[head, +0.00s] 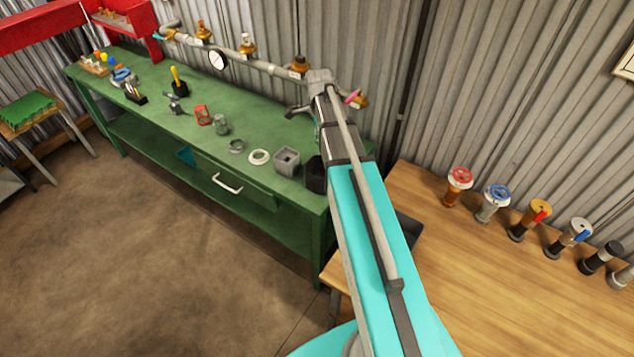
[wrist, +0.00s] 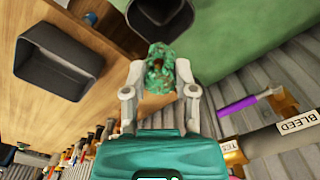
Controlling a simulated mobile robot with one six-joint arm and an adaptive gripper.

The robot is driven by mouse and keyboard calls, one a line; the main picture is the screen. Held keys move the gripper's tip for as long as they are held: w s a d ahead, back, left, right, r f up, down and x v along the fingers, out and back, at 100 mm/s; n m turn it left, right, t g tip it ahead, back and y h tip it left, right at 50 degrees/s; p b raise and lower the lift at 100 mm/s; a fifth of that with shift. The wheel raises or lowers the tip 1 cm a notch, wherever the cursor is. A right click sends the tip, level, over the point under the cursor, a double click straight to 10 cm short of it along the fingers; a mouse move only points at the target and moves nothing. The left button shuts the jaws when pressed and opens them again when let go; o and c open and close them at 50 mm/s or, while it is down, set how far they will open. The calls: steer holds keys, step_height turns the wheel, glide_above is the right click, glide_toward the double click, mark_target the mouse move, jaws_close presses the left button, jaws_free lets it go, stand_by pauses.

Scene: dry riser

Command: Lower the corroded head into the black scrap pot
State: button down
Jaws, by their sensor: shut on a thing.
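The corroded head (wrist: 159,66), green with rusty brown patches, is held between the two fingertips of my gripper (wrist: 160,74) in the wrist view. In the head view the pot (head: 315,177) stands at the right end of the green bench, partly covered by my arm.
A grey square pot (head: 287,162), a white ring (head: 259,157) and a grey ring (head: 237,146) sit left of the scrap pot. A pipe with brass valves (head: 247,47) runs along the wall behind. A dark tray (wrist: 58,62) lies on the wooden table (head: 440,250).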

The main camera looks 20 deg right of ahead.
mark_target(314, 168)
steer(key=shift+f+b, duration=2.7)
steer(key=shift+f, duration=0.35)
steer(key=shift+f, duration=0.1)
step_height(314, 168, down, 8)
steer(key=b, duration=0.8)
steer(key=shift+f+b, duration=1.65)
steer(key=shift+b, duration=0.1)
stand_by(1.9)
